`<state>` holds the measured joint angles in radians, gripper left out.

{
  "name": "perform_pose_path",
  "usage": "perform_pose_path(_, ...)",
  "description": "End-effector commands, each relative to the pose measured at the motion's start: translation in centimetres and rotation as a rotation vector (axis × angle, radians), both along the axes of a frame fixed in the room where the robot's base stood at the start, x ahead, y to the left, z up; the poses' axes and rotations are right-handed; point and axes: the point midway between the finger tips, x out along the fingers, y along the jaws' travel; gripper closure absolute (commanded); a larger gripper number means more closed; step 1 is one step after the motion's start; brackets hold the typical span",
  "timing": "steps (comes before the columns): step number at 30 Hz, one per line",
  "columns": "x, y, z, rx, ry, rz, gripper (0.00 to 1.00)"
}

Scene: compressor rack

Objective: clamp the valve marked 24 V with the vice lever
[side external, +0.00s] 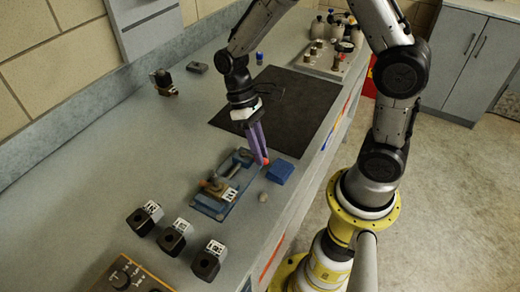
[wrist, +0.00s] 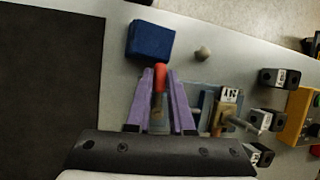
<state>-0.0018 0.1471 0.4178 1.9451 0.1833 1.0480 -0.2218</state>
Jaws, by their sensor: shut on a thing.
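The vice (side external: 212,207) has a blue base and lies on the bench, with its lever ending in a red grip (side external: 266,161). The red grip also shows in the wrist view (wrist: 160,78), between the two purple fingers. My gripper (side external: 262,158) is shut on the lever near this grip. A brass-coloured valve (side external: 216,187) with a white label sits in the vice. In the wrist view the label on this valve (wrist: 230,96) is upside down and seems to read 24 V, though it is small. The fingers hide part of the lever.
Three black valves with white labels (side external: 144,218) (side external: 174,238) (side external: 208,262) stand left of and in front of the vice. A blue block (side external: 280,172) and a small round knob (side external: 263,197) lie close to the vice. A dark mat (side external: 285,105) lies behind, clear.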

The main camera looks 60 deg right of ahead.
Motion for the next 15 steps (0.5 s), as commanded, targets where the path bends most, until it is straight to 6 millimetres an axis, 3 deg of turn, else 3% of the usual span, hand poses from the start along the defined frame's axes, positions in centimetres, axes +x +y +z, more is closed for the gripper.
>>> perform_pose_path(1, 0.10, 0.02, 0.15, 0.001, -0.003, 0.000, 0.78)
perform_pose_path(6, 0.07, 0.01, 0.09, 0.001, -0.002, 0.001, 0.49)
perform_pose_path(15, 0.09, -0.01, 0.13, 0.001, -0.001, 0.002, 0.49)
